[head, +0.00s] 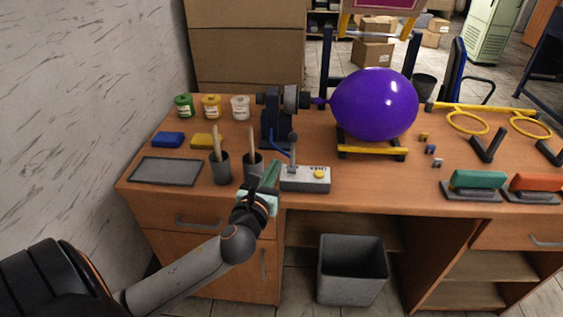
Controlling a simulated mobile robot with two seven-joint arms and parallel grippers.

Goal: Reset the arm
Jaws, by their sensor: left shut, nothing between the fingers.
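My left arm reaches up from the lower left. A purple balloon (374,104) is inflated, its neck at the nozzle of the dark pump (276,118), above a yellow and black stand (371,150). My right gripper is not in view.
Two dark cups (221,168) with wooden-handled tools stand left of the control box, near a grey tray (165,171). Paint jars (212,107) stand behind. Green (475,181) and orange (536,184) stamps sit at the right. A bin (352,270) stands below the desk.

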